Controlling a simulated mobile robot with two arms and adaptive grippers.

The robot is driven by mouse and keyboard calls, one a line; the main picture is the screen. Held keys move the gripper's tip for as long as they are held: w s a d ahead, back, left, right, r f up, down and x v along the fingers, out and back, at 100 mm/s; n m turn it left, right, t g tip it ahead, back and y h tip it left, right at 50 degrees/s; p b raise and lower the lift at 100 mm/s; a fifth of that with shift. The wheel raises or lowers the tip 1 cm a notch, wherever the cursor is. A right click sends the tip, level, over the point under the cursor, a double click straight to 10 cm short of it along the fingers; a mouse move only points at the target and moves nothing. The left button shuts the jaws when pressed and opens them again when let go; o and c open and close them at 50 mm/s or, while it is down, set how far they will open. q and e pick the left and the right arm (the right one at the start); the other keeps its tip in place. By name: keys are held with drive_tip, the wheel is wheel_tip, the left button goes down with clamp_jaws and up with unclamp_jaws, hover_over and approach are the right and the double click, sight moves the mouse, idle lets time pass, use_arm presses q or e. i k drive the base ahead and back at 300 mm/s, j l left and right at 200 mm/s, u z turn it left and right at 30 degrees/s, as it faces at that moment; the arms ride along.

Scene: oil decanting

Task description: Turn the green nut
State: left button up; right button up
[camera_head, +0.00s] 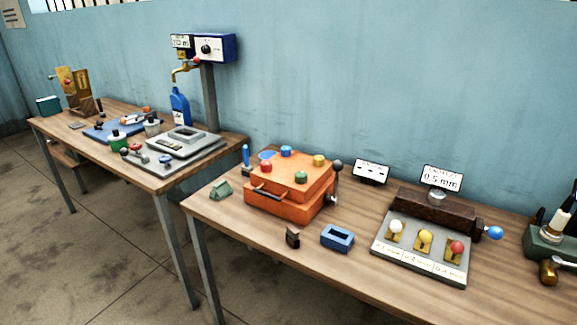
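A small green nut-like piece (301,177) sits on the front right of the top of an orange box (282,205) on the nearer table. Similar red (265,166), blue (286,151) and yellow (319,160) pieces sit at the other corners of the top. A lever with a dark ball knob (337,164) stands at the box's right side. Neither of my grippers is in view.
A blue block (337,238) and a small dark piece (293,238) lie in front of the box. A grey plate (380,247) with coloured knobs stands to the right. A second table with a blue bottle (180,108) and a scale-like device (184,147) is left.

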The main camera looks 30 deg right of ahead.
sight(301, 176)
drive_tip(key=i+l+z, duration=0.1)
drive_tip(key=z, duration=1.05)
